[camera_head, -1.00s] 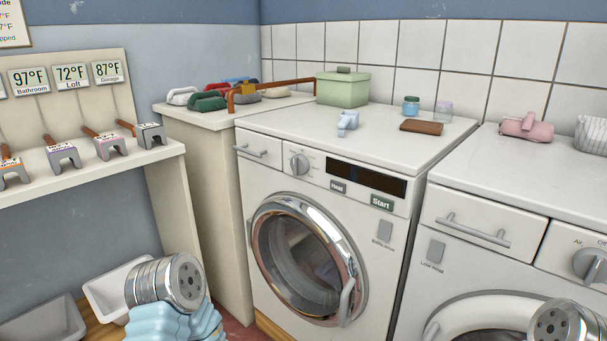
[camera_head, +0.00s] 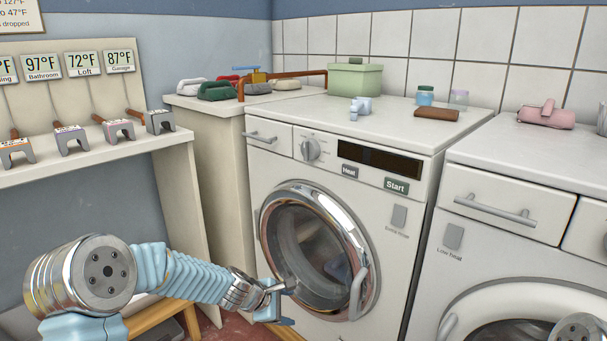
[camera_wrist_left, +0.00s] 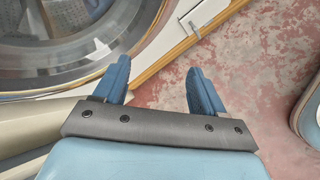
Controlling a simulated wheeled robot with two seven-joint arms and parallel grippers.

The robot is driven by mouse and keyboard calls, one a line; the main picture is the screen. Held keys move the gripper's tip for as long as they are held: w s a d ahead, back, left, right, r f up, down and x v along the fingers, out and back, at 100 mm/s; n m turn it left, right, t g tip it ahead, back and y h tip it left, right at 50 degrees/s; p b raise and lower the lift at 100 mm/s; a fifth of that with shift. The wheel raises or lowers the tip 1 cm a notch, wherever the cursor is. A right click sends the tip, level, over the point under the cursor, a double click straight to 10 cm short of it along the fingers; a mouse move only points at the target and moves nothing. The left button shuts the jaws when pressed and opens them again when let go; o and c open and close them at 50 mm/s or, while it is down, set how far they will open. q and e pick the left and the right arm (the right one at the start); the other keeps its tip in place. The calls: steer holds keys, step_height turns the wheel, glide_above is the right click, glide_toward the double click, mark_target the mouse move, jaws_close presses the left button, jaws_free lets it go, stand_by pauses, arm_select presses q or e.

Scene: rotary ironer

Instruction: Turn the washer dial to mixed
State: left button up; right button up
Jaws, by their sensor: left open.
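The washer dial (camera_head: 311,149) is a grey knob on the upper left of the white washer's (camera_head: 405,255) front panel, between the drawer handle and the dark display. Its printed marks are too small to read. My left gripper (camera_head: 287,303) is in front of the lower left of the washer's round door, well below the dial. In the left wrist view its two blue fingers (camera_wrist_left: 158,85) are apart with nothing between them, over the floor and the door rim. The dial is not in the wrist view. My right gripper is not in view.
The door handle (camera_head: 358,293) sticks out at the door's right side. Heat and Start (camera_head: 397,186) buttons lie right of the dial. A shelf with grey clamp-like pieces (camera_head: 72,139) stands at left. The space before the dial is clear.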

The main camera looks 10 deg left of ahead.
arm_select(q)
steer(key=shift+o, duration=0.6)
steer(key=w+a+r+n+t, duration=0.1)
steer(key=w+r+n, duration=0.1)
steer(key=r, duration=0.3)
steer(key=w+a+r+n+t+h+b, duration=0.1)
steer(key=w+r+n, duration=0.1)
steer(key=r, duration=0.4)
steer(key=shift+w+a+t, duration=0.3)
steer(key=shift+w+t, duration=0.05)
steer(key=shift+t, duration=0.05)
steer(key=n+t+h+b, duration=0.2)
steer(key=n+t+h, duration=0.1)
steer(key=n+t, duration=0.3)
glide_toward(305, 150)
steer(key=p+x, duration=0.3)
steer(key=x, duration=0.5)
steer(key=shift+w+r, duration=0.15)
steer(key=shift+w, duration=0.05)
steer(key=shift+w+d, duration=0.25)
steer(key=shift+w, duration=0.3)
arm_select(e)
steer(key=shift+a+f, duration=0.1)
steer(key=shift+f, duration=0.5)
arm_select(q)
steer(key=c, duration=1)
